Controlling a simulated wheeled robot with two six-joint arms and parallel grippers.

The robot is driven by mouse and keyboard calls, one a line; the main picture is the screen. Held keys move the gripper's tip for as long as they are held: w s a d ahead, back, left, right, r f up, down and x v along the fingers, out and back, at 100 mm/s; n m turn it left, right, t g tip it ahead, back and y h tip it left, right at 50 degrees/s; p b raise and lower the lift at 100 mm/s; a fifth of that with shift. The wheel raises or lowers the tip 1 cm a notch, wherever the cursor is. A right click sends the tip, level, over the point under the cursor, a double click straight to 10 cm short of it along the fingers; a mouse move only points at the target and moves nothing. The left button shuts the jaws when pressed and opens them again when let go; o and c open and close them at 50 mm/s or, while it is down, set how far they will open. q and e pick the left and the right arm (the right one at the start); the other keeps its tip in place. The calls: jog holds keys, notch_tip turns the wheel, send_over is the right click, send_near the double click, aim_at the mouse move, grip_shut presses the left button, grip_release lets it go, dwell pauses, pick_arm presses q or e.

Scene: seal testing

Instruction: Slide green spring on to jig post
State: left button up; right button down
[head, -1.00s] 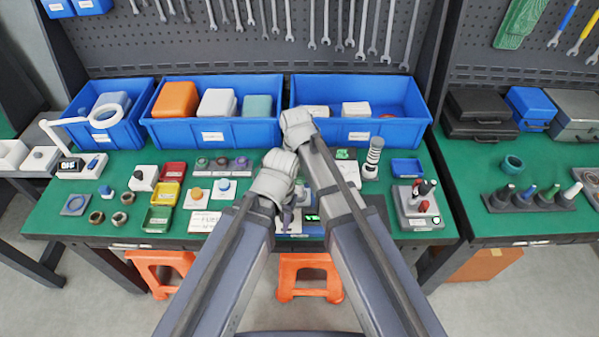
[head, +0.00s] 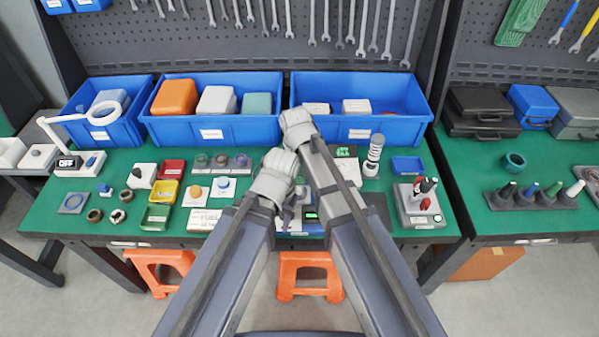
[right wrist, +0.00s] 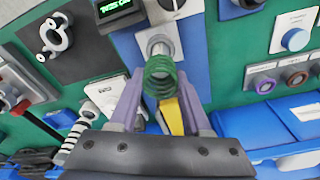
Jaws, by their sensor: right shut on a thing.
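In the right wrist view, the green spring (right wrist: 164,78) is held between the two purple-grey fingers of my right gripper (right wrist: 163,82). The metal jig post (right wrist: 158,43) stands on a blue and grey base (right wrist: 133,50), directly beyond the spring and roughly in line with it. The spring's far end overlaps the post in the picture; I cannot tell whether it is around the post or just in front of it. In the head view my arms cover most of the jig.
A small display with green text (right wrist: 121,8) stands beside the jig. A black plate with a white clamp (right wrist: 55,37) lies to its left. In the head view, blue bins (head: 212,128) line the back, and small parts and trays (head: 166,192) crowd the left of the green table.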

dwell(0.3)
jog(key=shift+c, duration=1.4)
grip_release()
notch_tip(320, 180, up, 7)
jog(key=p, duration=0.7)
jog(key=shift+d, duration=0.1)
